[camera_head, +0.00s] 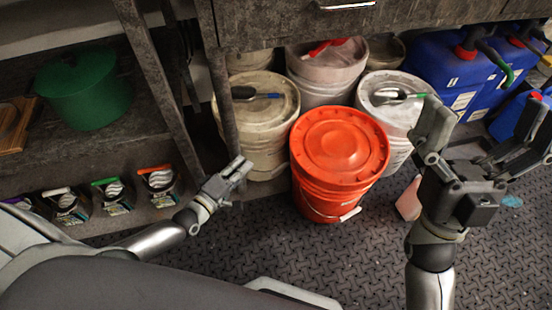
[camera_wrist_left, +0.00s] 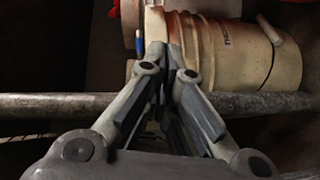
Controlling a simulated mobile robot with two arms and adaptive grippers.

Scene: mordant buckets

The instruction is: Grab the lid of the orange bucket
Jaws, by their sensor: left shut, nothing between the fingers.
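The orange bucket (camera_head: 323,197) stands on the dark patterned floor, with its orange lid (camera_head: 340,146) on top. Its wire handle with a white grip hangs at the front. My left gripper (camera_head: 243,165) is shut and empty, left of the orange bucket and apart from it. In the left wrist view my left gripper (camera_wrist_left: 168,55) shows its fingers together in front of a pale bucket (camera_wrist_left: 240,50). My right gripper (camera_head: 490,130) is open and empty, to the right of the orange bucket, with its fingers spread wide.
Pale buckets stand behind the orange one, one with a dirty lid (camera_head: 257,97) close by. Blue jugs (camera_head: 445,70) stand at the back right. A shelf post (camera_head: 222,95) rises near my left gripper. A pinkish bottle (camera_head: 409,199) stands right of the orange bucket. Front floor is clear.

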